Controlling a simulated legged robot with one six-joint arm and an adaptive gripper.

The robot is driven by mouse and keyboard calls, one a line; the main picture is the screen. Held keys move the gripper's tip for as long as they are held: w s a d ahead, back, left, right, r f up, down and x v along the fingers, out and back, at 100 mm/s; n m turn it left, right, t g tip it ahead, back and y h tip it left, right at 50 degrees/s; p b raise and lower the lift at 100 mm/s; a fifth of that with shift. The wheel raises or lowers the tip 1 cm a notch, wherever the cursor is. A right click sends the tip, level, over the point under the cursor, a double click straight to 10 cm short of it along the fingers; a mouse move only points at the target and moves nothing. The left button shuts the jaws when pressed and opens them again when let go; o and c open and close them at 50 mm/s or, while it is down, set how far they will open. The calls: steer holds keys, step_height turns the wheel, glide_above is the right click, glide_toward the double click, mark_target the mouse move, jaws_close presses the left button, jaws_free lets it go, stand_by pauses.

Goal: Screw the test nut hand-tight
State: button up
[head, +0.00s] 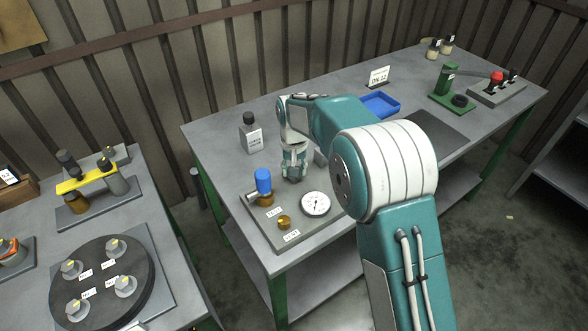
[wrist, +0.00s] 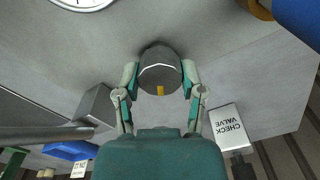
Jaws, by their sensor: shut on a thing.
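The nut is a grey hexagonal piece (wrist: 160,68) with a small yellow mark on its near side. My gripper (wrist: 160,80) has one finger on each side of it and is shut on it in the wrist view. The plate carries a blue-capped brass fitting (head: 263,184), a white dial gauge (head: 315,204) and a small brass port (head: 284,222). I cannot tell whether the nut touches the table.
A grey block (wrist: 95,106) stands close beside my gripper. A bottle labelled check valve (head: 251,134) stands behind to the left. A blue tray (head: 381,104) and a green press (head: 446,91) are further right. The left table holds a round black disc (head: 101,281).

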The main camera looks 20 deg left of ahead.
steer(key=shift+s+f, duration=0.1)
steer(key=shift+f, duration=0.1)
steer(key=o, duration=1.1)
steer(key=shift+o, duration=0.2)
steer(key=shift+r, duration=0.1)
steer(key=shift+r, duration=0.15)
step_height(320, 180, up, 12)
steer(key=shift+f, duration=0.2)
